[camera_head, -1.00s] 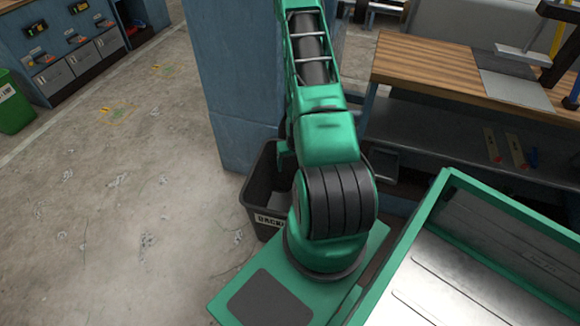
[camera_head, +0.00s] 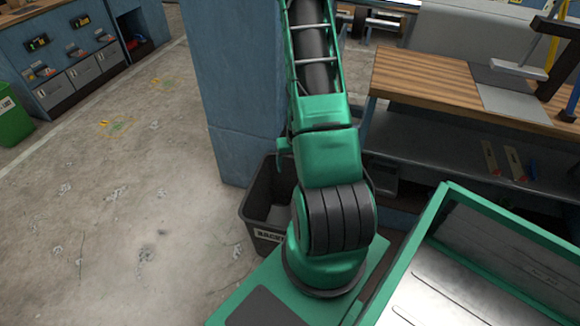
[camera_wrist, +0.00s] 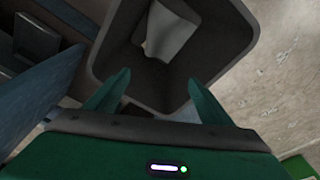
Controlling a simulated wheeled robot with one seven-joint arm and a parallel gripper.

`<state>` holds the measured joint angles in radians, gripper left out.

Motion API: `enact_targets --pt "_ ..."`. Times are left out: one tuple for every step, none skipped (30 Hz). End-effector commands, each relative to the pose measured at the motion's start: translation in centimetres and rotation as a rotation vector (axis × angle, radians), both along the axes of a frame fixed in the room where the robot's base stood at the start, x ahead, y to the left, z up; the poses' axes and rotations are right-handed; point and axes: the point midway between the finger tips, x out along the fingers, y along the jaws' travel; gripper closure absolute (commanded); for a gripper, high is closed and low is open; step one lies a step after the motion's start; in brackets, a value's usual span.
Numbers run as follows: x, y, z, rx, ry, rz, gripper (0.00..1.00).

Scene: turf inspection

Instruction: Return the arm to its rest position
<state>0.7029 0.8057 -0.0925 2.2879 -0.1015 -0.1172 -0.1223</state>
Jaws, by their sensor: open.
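My green arm rises from my base in the head view, its upper part running out of the top edge, so its end does not show there. In the wrist view my gripper (camera_wrist: 155,92) is open, its two green fingers spread apart with nothing between them. Beyond the fingers is a dark bin (camera_wrist: 235,50), seen from above, with a pale item (camera_wrist: 168,35) inside it. In the head view a dark labelled bin (camera_head: 262,222) stands on the floor behind my arm, partly hidden by it.
A blue pillar (camera_head: 237,90) stands close behind the arm. A wooden-topped workbench (camera_head: 425,80) with a shelf below is at the right. A blue cabinet (camera_head: 60,60) and a green bin (camera_head: 12,115) are at the far left. The concrete floor (camera_head: 110,220) at left is open.

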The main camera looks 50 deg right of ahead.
Motion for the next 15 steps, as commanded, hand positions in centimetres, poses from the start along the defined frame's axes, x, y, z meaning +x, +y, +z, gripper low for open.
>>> enact_targets --pt "-0.01 0.01 0.0 0.0 0.0 0.0 0.25" --pt "-0.01 0.01 -0.01 0.0 0.0 0.0 0.25" --pt "-0.01 0.0 -0.02 0.0 0.0 0.0 0.25" --pt "0.0 0.0 -0.02 0.0 0.0 0.0 0.25" --pt "0.0 0.0 -0.02 0.0 0.0 0.0 0.25" --pt "0.0 0.0 -0.03 0.0 0.0 0.0 0.25" --pt "0.0 0.0 -0.03 0.0 0.0 0.0 0.25" --pt "0.01 0.0 -0.04 0.0 0.0 0.0 0.25" --pt "0.01 0.0 -0.04 0.0 0.0 0.0 0.25" --pt "0.01 0.0 -0.04 0.0 0.0 0.0 0.25" --pt "0.02 0.0 -0.04 0.0 0.0 0.0 0.25" --pt "0.02 0.0 -0.01 0.0 0.0 0.0 0.25" --pt "0.05 0.01 0.09 0.0 0.0 0.001 0.25" --pt "0.1 0.02 0.28 -0.002 0.0 0.002 0.25" --pt "0.19 0.05 0.69 -0.003 0.001 0.004 0.25"
